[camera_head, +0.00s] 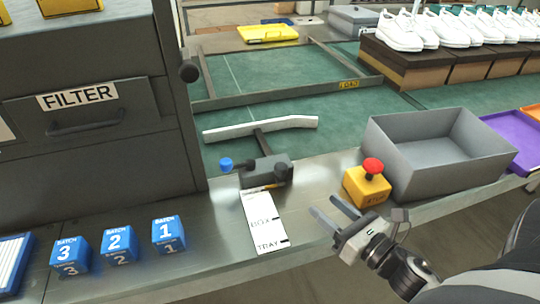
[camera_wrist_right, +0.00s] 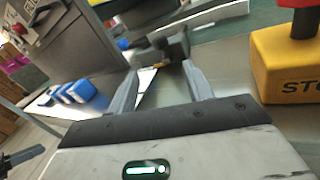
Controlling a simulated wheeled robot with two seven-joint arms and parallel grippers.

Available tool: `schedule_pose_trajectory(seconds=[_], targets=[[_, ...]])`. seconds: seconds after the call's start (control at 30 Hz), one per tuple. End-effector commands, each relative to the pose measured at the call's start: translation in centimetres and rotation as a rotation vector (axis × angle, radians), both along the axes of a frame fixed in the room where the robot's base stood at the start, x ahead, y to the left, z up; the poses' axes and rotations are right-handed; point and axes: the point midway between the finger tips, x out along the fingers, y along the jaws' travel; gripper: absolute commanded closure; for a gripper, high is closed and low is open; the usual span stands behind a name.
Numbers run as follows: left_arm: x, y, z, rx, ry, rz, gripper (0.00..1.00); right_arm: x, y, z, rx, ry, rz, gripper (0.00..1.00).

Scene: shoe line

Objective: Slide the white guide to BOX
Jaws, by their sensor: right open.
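The white guide (camera_head: 290,122) is a long, slightly bent bar lying across the green belt. A dark arm joins it to a grey slider block (camera_head: 265,171) with a blue knob (camera_head: 226,164) on its left. The block sits at the far end of a white label strip (camera_head: 263,215) marked BOX, then TRAY nearer me. The guide and block (camera_wrist_right: 172,46) also show in the right wrist view. My right gripper (camera_head: 322,205) is open and empty, to the right of the strip and apart from the block.
A yellow STOP box (camera_head: 366,188) with a red button stands right of the strip, before a grey bin (camera_head: 405,165). Blue batch cubes (camera_head: 117,243) stand at left beside the dark FILTER cabinet (camera_head: 90,130). The steel ledge between cubes and strip is clear.

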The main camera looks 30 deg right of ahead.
Motion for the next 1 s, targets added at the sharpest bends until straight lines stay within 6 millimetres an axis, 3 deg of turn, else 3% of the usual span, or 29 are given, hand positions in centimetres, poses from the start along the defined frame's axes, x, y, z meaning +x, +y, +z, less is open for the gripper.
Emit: schedule_pose_trajectory(seconds=[0.1,0.27,0.8,1.0], targets=[[0.0,0.0,0.0,-0.001,0.001,0.001,0.64,-0.2,-0.3,0.0,-0.16,-0.021,0.027,0.49],[0.0,0.0,0.3,0.001,0.003,0.001,0.64,1.1,-0.2,0.2,-0.204,-0.032,0.036,0.49],[-0.5,0.4,0.7,0.038,0.025,-0.006,0.64,12.1,1.6,0.3,-0.194,-0.032,0.033,0.49],[-0.5,0.5,0.5,0.048,0.03,-0.01,0.64,14.6,2.0,0.1,-0.196,-0.029,0.032,0.49]])
